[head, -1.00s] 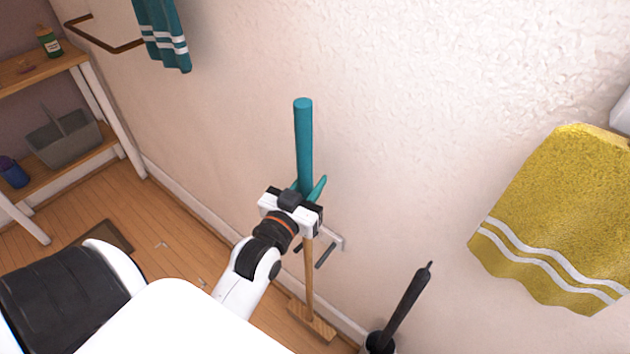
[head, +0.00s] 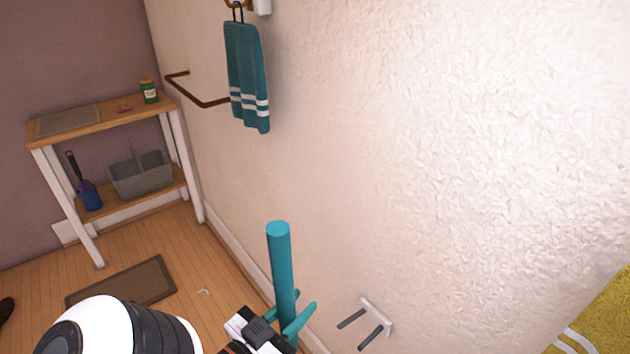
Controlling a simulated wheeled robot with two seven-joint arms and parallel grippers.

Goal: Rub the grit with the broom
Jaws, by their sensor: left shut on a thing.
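The broom's teal handle (head: 281,262) stands nearly upright at the bottom middle of the head view. My left gripper (head: 292,328) is shut on the handle, near the bottom edge of the picture. The broom's lower shaft and head are out of view. Small pale bits (head: 204,291), which look like the grit, lie on the wooden floor left of the broom. My right gripper is not in view.
A wall holder with two prongs (head: 368,325) is empty, right of the broom. A wooden shelf (head: 115,122) stands at the back left. A brown mat (head: 125,283) lies on the floor. A teal towel (head: 246,75) hangs by a wall rail (head: 200,100).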

